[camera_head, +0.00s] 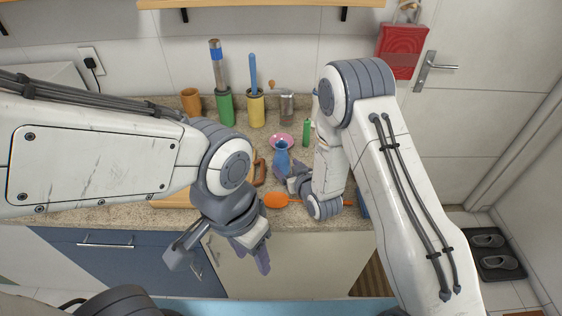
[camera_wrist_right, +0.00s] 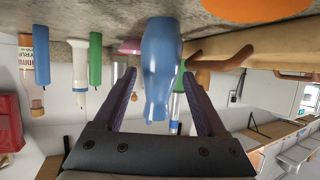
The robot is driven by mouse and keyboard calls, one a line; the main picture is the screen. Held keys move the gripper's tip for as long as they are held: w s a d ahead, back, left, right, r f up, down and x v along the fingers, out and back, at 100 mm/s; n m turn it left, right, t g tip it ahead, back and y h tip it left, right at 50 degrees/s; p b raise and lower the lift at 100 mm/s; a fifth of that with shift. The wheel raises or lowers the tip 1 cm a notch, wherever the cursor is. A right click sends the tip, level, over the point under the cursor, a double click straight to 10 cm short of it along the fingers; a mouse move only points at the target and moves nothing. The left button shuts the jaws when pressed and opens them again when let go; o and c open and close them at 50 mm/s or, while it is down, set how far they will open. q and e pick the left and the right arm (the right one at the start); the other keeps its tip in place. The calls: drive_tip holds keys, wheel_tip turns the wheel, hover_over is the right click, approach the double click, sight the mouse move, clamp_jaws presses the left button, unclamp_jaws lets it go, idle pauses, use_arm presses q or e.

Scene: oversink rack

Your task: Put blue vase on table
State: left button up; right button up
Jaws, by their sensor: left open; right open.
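The blue vase (camera_head: 281,157) stands upright on the speckled counter, in front of a pink dish. In the right wrist view, which is upside down, the vase (camera_wrist_right: 160,62) shows between the two fingers. My right gripper (camera_head: 287,178) is open at the near side of the vase, with a finger on each side in the wrist view (camera_wrist_right: 160,80); I see no clear contact. My left gripper (camera_head: 222,258) is open and empty in front of the counter's cabinets, well below the vase. A light-blue surface (camera_head: 250,306), perhaps the table, shows at the bottom edge.
Around the vase are the pink dish (camera_head: 282,141), a green bottle (camera_head: 306,132), a brown-handled item (camera_head: 260,172) and an orange utensil (camera_head: 276,200). Green (camera_head: 225,108) and yellow (camera_head: 256,108) holders stand at the back. A shelf (camera_head: 260,4) hangs above.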

sight(284, 164)
drive_tip(key=shift+w+a+f+p, duration=0.1)
drive_tip(key=shift+w+a+p, duration=0.1)
drive_tip(key=shift+w+p, duration=0.15)
drive_tip(key=p+x, duration=0.1)
drive_tip(key=x, duration=0.2)
drive_tip(key=shift+w+f, duration=0.1)
drive_tip(key=shift+f, duration=0.05)
drive_tip(key=shift+w+a+f, duration=0.2)
drive_tip(key=shift+w, duration=0.15)
clamp_jaws()
drive_tip(key=shift+r, duration=0.1)
